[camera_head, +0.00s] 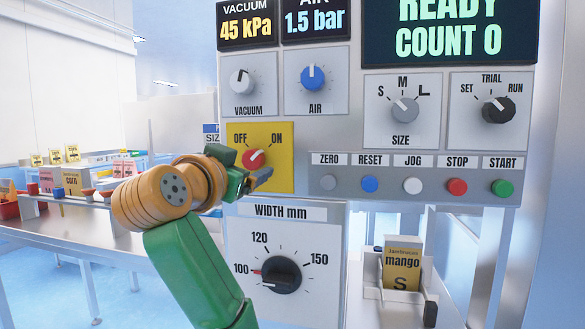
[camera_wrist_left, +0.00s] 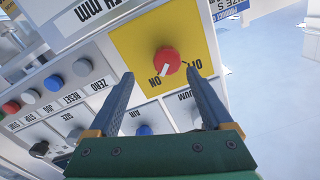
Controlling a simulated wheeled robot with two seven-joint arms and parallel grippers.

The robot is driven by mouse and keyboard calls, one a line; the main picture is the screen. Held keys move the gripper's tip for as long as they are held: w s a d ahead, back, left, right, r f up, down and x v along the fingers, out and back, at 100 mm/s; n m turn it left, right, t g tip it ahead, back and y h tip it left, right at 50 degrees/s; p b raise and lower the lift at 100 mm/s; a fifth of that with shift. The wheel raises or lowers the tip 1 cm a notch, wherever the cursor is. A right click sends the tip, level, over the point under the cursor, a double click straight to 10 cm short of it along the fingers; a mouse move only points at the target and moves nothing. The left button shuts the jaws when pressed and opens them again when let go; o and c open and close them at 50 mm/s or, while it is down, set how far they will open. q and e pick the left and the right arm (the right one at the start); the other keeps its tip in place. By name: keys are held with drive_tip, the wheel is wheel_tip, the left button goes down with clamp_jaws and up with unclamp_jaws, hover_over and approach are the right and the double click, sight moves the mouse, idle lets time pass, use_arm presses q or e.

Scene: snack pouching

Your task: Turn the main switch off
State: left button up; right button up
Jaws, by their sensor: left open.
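The main switch is a red knob (camera_head: 254,158) on a yellow plate (camera_head: 283,178) marked OFF and ON. Its white pointer is turned toward ON. The knob also shows in the left wrist view (camera_wrist_left: 167,58), where the panel appears upside down. My left gripper (camera_head: 262,178) is in front of the lower part of the yellow plate, just below the knob. In the left wrist view my left gripper (camera_wrist_left: 160,74) is open, with its fingers spread to either side of the knob's line and nothing between them. Contact with the plate cannot be told. My right gripper is not in view.
Above the switch are the vacuum knob (camera_head: 242,82) and air knob (camera_head: 312,77). A row of buttons, including the grey zero button (camera_head: 328,182), lies to the right. The width dial (camera_head: 282,275) is below. A mango pouch (camera_head: 402,265) stands at lower right.

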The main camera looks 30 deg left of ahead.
sight(251, 160)
use_arm(q)
drive_tip(key=p+x, duration=0.1)
drive_tip(key=x, duration=0.2)
drive_tip(key=a+p+x, duration=0.1)
drive_tip(key=x, duration=0.2)
drive_tip(key=shift+s+a+r+p, duration=0.15)
drive_tip(key=shift+r+p, duration=0.05)
drive_tip(key=shift+p, duration=0.1)
drive_tip(key=shift+f, duration=0.1)
clamp_jaws()
